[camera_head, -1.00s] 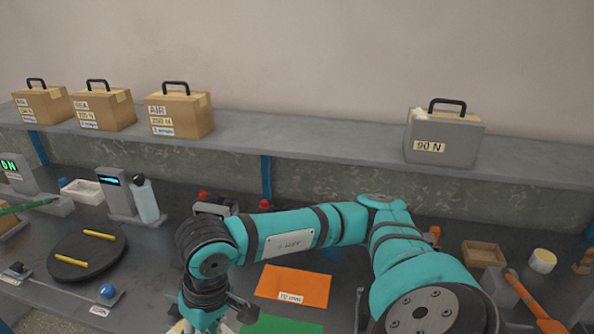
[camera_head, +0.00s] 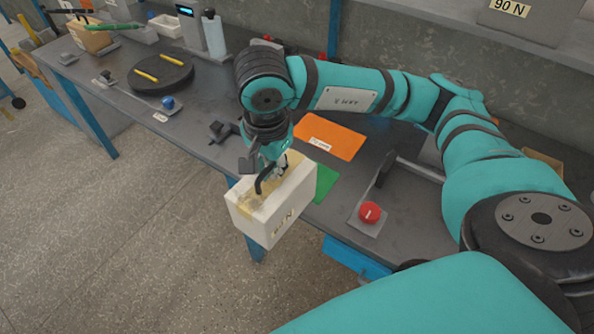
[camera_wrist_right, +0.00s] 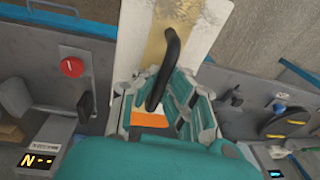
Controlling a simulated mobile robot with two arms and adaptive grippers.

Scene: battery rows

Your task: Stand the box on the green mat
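A white box (camera_head: 268,208) with a tan tape strip, a black handle and a label ending in N hangs at the bench's front edge. My right gripper (camera_head: 268,174) is shut on its handle. In the right wrist view the handle (camera_wrist_right: 166,70) passes between the fingers, with the box's pale top (camera_wrist_right: 205,25) beyond. The box appears raised and slightly tilted. My left gripper is not in view.
An orange mat (camera_head: 331,136) lies behind the green one. A red button (camera_head: 370,212) on a grey plate stands to the right. A round black disc (camera_head: 160,76) with yellow sticks is at the back left. A grey 90 N case sits on the shelf.

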